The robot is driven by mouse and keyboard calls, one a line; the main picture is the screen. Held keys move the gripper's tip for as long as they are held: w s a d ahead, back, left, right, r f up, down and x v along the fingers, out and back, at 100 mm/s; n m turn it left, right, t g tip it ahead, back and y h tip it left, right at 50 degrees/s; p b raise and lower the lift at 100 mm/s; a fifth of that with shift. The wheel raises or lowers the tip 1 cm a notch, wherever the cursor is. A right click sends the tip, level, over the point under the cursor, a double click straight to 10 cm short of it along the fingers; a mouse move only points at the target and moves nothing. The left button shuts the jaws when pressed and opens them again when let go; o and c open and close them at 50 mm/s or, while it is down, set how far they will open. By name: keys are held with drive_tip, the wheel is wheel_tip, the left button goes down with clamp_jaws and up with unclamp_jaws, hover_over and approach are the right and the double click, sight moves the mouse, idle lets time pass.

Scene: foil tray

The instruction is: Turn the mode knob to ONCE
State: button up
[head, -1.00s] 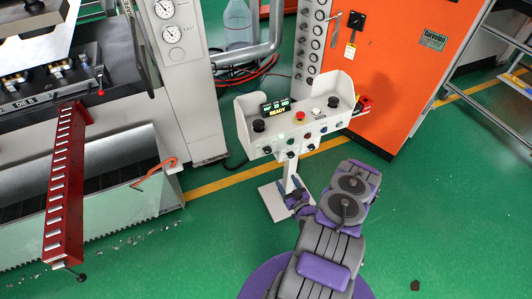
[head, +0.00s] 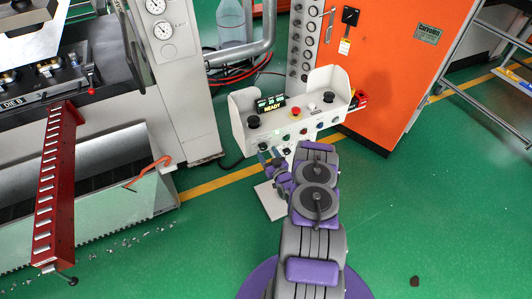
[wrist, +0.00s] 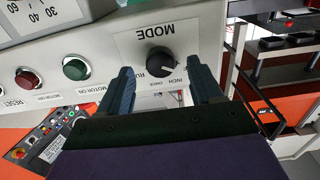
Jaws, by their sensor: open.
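The mode knob (wrist: 161,60) is a round black knob on the white control box (head: 240,124). Its MODE label and position words, including RUN and INCH, appear upside down in the wrist view. A pale mark shows on the knob, but I cannot tell surely which word it points at. My gripper (wrist: 160,80) is open, with one blue-grey finger on each side just short of the knob. I see no contact. In the head view my gripper (head: 270,155) is at the box's lower front, and the knob cannot be made out.
A red button (wrist: 28,78) and a green button (wrist: 76,68) sit beside the knob on the panel. The box carries a READY display (head: 271,103) and a red mushroom button (head: 296,112). An orange cabinet (head: 390,70) stands behind; green floor is open at right.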

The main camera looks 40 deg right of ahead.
drive_tip(key=shift+x, duration=1.15)
drive_tip(key=shift+c, duration=0.5)
drive_tip(key=c, duration=1)
drive_tip(key=shift+o, duration=0.2)
